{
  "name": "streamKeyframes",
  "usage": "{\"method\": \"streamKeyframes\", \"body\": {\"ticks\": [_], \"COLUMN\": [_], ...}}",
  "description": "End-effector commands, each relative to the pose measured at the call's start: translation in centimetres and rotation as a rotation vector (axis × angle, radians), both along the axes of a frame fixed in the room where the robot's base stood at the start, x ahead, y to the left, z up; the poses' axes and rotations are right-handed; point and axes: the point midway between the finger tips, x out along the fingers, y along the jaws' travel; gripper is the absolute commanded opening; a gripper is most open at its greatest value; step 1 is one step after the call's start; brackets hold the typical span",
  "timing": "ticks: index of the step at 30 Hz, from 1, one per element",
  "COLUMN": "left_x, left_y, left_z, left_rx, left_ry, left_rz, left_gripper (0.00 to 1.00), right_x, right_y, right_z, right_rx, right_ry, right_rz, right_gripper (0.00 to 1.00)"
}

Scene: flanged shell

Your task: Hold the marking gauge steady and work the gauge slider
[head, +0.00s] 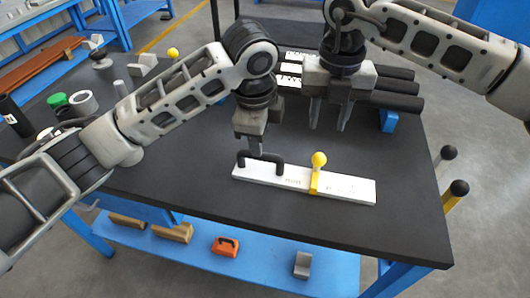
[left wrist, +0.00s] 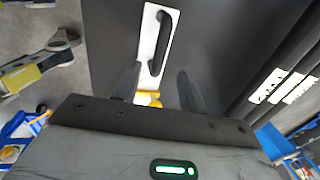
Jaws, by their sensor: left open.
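The marking gauge (head: 345,190) is a long white bar lying flat on the dark bench top. A black bow handle (head: 262,158) stands on its left part. The gauge slider (head: 315,180) is a yellow band around the bar with a round yellow knob on top. My left gripper (head: 254,150) is just above and behind the handle; the left wrist view shows its fingers (left wrist: 160,72) apart, with the handle (left wrist: 161,42) and bar ahead and the yellow slider (left wrist: 150,98) partly hidden by the gripper body. My right gripper (head: 328,128) is open and empty, above the bench behind the slider.
Several black cylinders (head: 395,103) with white labels lie at the back right beside a blue support (head: 388,121). A green-capped item (head: 57,100) and a white ring (head: 83,102) lie at the far left. The bench is clear around the gauge.

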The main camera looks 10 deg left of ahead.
Motion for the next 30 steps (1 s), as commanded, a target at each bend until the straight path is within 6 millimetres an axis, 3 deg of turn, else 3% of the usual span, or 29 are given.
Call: {"method": "streamKeyframes", "body": {"ticks": [6, 12, 18, 26, 30], "left_x": [0.8, 1.4, 1.6, 1.6, 1.6], "left_y": [0.0, -0.2, -0.2, -0.2, -0.2], "left_z": [-4.4, -7.1, -8.3, -8.3, -8.3], "left_rx": [0.002, 0.001, 0.0, 0.0, 0.0], "left_ry": [0.005, 0.002, 0.001, 0.0, 0.0], "left_rz": [0.001, 0.001, 0.0, 0.0, 0.0], "left_gripper": [0.42, 0.42, 0.42, 0.42, 0.08], "right_x": [0.0, 0.0, 0.0, 0.0, 0.0], "right_y": [0.0, 0.0, 0.0, 0.0, 0.0], "right_z": [0.0, 0.0, 0.0, 0.0, 0.0], "right_rx": [0.001, 0.002, 0.002, 0.002, 0.002], "right_ry": [0.001, 0.001, 0.001, 0.001, 0.001], "right_rz": [-0.001, -0.001, -0.001, -0.001, -0.001], "right_gripper": [0.36, 0.36, 0.36, 0.36, 0.36]}}
